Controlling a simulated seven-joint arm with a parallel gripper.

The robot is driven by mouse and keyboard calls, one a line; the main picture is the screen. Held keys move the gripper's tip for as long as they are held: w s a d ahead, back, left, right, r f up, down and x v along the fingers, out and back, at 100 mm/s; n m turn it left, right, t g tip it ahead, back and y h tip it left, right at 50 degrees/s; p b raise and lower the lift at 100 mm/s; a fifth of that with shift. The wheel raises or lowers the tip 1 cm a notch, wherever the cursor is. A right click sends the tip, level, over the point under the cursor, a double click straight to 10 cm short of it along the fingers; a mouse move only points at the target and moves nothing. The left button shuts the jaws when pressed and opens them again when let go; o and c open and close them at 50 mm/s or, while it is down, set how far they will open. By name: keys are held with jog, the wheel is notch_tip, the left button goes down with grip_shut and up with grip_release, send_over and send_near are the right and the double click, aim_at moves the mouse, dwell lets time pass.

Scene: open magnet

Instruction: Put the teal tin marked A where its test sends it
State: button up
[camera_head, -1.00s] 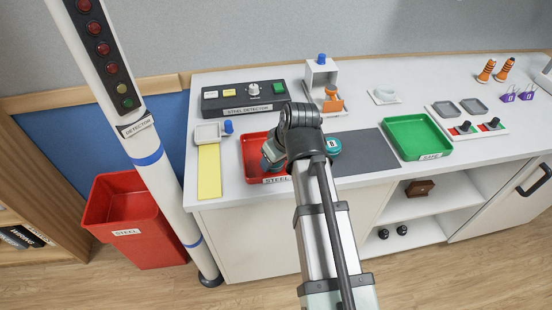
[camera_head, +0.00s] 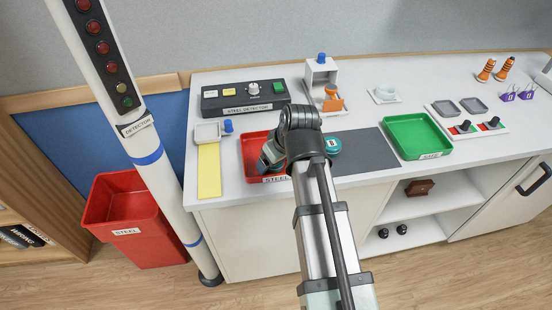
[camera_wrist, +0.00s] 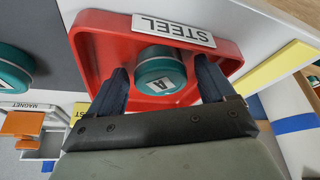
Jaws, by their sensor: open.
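The teal tin marked A (camera_wrist: 160,72) sits upright in the red tray labelled STEEL (camera_wrist: 92,40), in the wrist view. My gripper (camera_wrist: 168,80) is open, with one dark finger on each side of the tin; I cannot tell whether either finger touches it. In the head view my gripper (camera_head: 270,156) is low over the red tray (camera_head: 252,143), and my arm hides most of what lies there. The green tray labelled SAFE (camera_head: 418,132) stands to the right on the same bench.
A steel detector box (camera_head: 243,98) is behind. A tall white detector post (camera_head: 160,185) and a red STEEL bin (camera_head: 125,220) stand left of the bench.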

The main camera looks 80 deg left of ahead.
jog(key=v, duration=1.2)
jog(key=shift+w+r, duration=0.1)
jog(key=shift+w, duration=0.05)
